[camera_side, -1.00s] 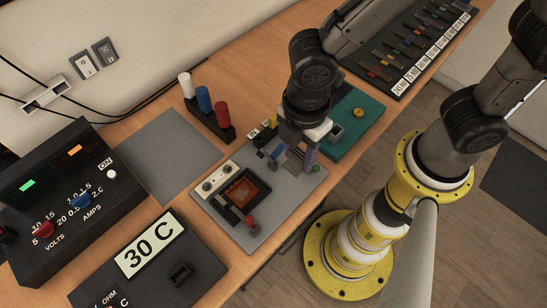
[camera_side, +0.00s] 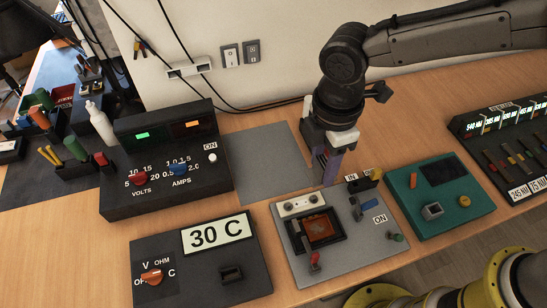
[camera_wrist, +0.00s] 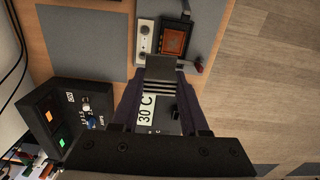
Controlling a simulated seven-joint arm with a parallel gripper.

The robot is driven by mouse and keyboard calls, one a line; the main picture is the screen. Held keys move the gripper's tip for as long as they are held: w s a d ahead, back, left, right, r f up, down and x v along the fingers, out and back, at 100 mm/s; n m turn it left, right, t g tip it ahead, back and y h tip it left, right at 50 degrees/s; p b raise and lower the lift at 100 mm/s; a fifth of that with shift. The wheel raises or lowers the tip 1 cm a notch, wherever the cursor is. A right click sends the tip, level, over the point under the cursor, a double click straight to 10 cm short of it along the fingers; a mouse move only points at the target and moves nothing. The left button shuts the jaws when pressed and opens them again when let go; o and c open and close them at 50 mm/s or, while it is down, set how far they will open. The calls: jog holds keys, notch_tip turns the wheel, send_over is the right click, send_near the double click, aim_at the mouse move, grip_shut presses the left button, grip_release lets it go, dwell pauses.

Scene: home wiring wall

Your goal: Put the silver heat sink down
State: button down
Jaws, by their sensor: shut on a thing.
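My gripper (camera_side: 326,165) points down over the desk, behind the grey circuit board (camera_side: 342,262) and beside the right edge of the grey mat (camera_side: 272,160). In the wrist view its two fingers (camera_wrist: 160,78) are shut on the silver heat sink (camera_wrist: 160,68), a grey block with ridged fins. In the side view the fingers hide the heat sink, and its height over the desk is unclear. The board carries a square orange-red chip (camera_side: 320,229) in a black frame and a small red-handled lever (camera_side: 315,260).
A black power supply (camera_side: 165,165) and a meter reading 30 C (camera_side: 217,233) stand to the left. A teal board (camera_side: 440,200) and a black rack of labelled parts (camera_side: 505,145) are to the right. The grey mat is bare.

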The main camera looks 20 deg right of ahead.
jog(key=w+a+f, duration=0.3)
jog(key=w+a, duration=0.1)
jog(key=w, duration=0.3)
send_over(276, 186)
jog(key=shift+m, duration=0.3)
notch_tip(276, 186, down, 12)
jog(key=shift+r, duration=0.1)
jog(key=shift+f, duration=2.45)
jog(key=shift+f, duration=0.15)
jog(key=shift+c, duration=2.1)
grip_release()
notch_tip(276, 186, up, 12)
